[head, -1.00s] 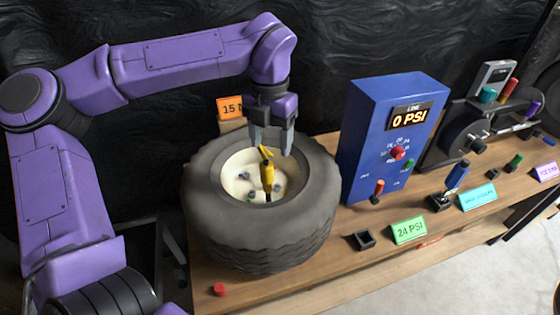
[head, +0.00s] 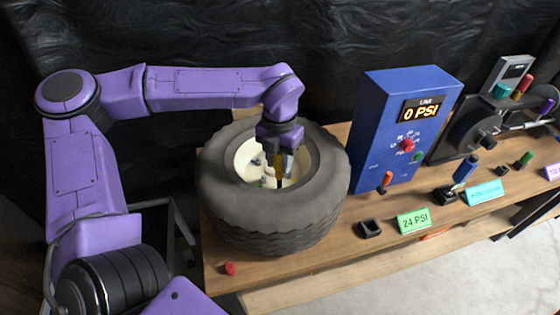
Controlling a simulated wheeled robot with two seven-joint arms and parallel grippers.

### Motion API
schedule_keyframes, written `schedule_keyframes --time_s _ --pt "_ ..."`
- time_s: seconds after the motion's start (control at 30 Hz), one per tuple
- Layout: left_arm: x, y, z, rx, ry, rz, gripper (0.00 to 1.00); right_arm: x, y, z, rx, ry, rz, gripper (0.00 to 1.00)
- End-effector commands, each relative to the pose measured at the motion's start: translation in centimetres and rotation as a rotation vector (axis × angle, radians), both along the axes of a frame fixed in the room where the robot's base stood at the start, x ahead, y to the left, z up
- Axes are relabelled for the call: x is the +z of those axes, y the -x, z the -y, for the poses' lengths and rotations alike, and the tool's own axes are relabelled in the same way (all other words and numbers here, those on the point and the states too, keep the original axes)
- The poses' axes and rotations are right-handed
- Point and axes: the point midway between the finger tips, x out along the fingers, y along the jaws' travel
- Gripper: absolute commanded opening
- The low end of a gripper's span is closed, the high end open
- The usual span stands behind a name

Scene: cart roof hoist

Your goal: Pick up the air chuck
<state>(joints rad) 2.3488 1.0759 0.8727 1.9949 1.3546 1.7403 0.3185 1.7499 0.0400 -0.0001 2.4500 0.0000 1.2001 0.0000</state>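The yellow tool that I take to be the air chuck (head: 287,166) stands in the pale hub of the black tire in the head view. Its upper part is largely hidden by my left gripper. My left gripper (head: 283,168) points down into the hub, with its dark fingers at the yellow body. I cannot tell whether the fingers are closed on it or only around it. My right gripper is not in view.
The tire (head: 270,225) lies flat on the wooden bench (head: 330,255). A blue gauge box (head: 385,140) reading 0 PSI stands to its right. A green 24 PSI sign (head: 413,221), a black holder (head: 370,229) and a red cap (head: 230,268) are near the front.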

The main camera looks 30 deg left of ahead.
Motion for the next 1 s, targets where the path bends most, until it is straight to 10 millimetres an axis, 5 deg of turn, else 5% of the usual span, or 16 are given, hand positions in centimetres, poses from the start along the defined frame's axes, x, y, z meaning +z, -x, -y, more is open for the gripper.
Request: schedule_keyframes --time_s 0.37,0.57,0.8,1.0 --pt "0.3 -0.1 0.0 -0.002 0.000 0.002 0.00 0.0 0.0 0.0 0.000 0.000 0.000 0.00" --pt "3.0 -0.1 0.0 -0.002 -0.001 0.006 0.00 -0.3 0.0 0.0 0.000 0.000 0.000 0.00" --pt "8.9 2.1 4.7 -0.005 -0.005 0.009 0.00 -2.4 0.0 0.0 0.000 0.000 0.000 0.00" --pt "11.2 4.5 9.8 -0.004 -0.004 0.004 0.00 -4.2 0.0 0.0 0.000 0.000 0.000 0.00"
